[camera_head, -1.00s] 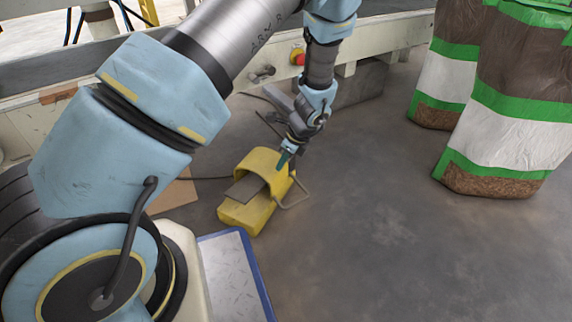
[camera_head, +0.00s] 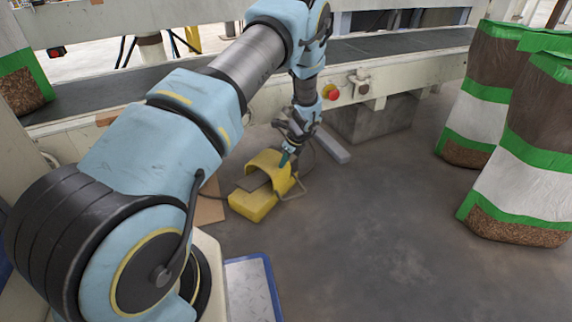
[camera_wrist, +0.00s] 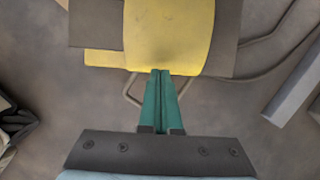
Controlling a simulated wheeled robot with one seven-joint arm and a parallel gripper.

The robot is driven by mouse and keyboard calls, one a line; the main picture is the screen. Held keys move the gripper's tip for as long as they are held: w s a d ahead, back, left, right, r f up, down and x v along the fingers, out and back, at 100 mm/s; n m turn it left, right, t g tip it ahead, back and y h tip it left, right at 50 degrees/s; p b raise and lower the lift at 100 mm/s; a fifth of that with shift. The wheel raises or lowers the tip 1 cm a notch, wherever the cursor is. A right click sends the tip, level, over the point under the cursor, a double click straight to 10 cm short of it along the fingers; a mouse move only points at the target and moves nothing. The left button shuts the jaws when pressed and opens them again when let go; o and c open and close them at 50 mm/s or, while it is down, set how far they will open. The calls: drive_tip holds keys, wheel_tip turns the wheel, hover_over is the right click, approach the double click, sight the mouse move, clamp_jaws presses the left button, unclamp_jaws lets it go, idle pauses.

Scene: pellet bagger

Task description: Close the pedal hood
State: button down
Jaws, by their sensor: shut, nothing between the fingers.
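The yellow foot pedal (camera_head: 253,204) sits on the concrete floor, with a dark grey pedal plate (camera_head: 254,181) under its arched yellow hood (camera_head: 270,160). The hood stands over the rear of the pedal, and the front of the plate is uncovered. A thin metal loop (camera_head: 294,193) lies at its right side. My gripper (camera_head: 284,160) is shut and empty, with green fingertips at the hood's rear edge. In the wrist view the shut fingers (camera_wrist: 161,75) meet the near edge of the yellow hood (camera_wrist: 170,35); I cannot tell whether they press on it.
A conveyor frame (camera_head: 240,128) with a red button (camera_head: 332,92) runs behind the pedal. Filled bags (camera_head: 520,160) stand at the right. A light bar (camera_head: 331,147) lies behind the pedal. A blue-edged board (camera_head: 250,288) lies in front. The floor between pedal and bags is clear.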

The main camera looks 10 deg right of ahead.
idle(0.3)
drive_tip(key=s+d+r+p, duration=0.5)
drive_tip(key=s+r, duration=0.1)
drive_tip(key=r, duration=0.3)
drive_tip(key=s+d+f+t+y+b, duration=0.2)
drive_tip(key=s+f+t+y+b, duration=0.15)
drive_tip(key=b, duration=0.35)
drive_tip(key=w+a+r+b+x, duration=0.1)
drive_tip(key=b+x, duration=0.5)
drive_tip(key=x, duration=0.6)
drive_tip(key=shift+a+r+b, duration=0.2)
drive_tip(key=shift+r+b, duration=0.15)
drive_tip(key=shift+r, duration=0.2)
drive_tip(key=shift+w, duration=0.2)
